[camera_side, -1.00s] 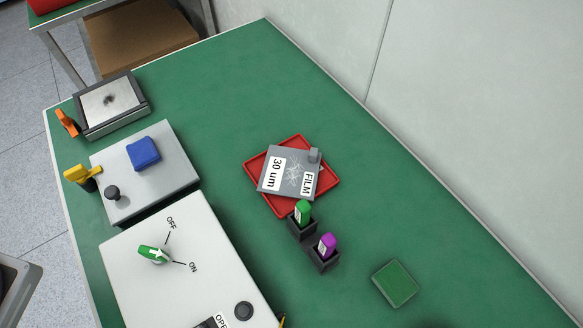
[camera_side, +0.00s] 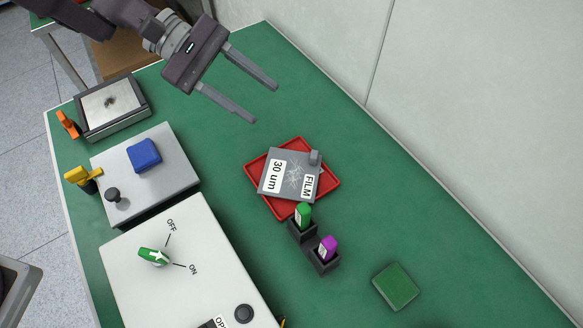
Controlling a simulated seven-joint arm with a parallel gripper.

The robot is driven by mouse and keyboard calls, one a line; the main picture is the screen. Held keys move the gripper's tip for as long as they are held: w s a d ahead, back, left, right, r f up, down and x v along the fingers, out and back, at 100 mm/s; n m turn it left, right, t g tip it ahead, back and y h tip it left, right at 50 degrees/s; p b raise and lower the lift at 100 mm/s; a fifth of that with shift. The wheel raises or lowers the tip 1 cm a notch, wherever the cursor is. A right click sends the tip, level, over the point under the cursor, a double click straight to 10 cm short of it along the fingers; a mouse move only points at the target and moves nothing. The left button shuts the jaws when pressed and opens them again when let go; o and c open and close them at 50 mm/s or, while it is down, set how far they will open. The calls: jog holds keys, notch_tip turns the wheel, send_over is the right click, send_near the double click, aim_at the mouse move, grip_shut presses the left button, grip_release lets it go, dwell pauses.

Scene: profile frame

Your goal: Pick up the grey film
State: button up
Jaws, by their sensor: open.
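The grey film (camera_side: 293,175) is a flat grey square labelled "30 um" and "FILM", with a small grey block-shaped grip (camera_side: 315,157) at its upper right corner. It lies in a red tray (camera_side: 331,186) near the middle of the green table. My gripper (camera_side: 265,105) is above the table, up and to the left of the film in the picture. Its two fingers are spread wide with nothing between them, and it is apart from the film.
Black holders with a green piece (camera_side: 303,215) and a purple piece (camera_side: 327,247) stand just below the tray. A green square block (camera_side: 396,286) lies lower right. Boxes with a blue block (camera_side: 144,155) and a green switch (camera_side: 153,256) line the left. The table right of the tray is clear.

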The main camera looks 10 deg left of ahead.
aim_at(312, 154)
jog(key=w+d+f+n, duration=0.1)
jog(key=f+n, duration=0.1)
jog(key=f, duration=0.3)
jog(key=w+d+f+n+t+h, duration=0.1)
jog(key=f+n, duration=0.2)
jog(key=f, duration=0.2)
jog(key=w+d+f+n+h, duration=0.1)
jog(key=w+d+f+n, duration=0.1)
jog(key=f, duration=0.3)
jog(key=shift+f+t, duration=0.3)
jog(key=shift+f, duration=0.05)
jog(key=x, duration=0.7)
jog(key=shift+s+f, duration=0.2)
jog(key=shift+s, duration=0.15)
jog(key=shift+a, duration=0.1)
grip_shut()
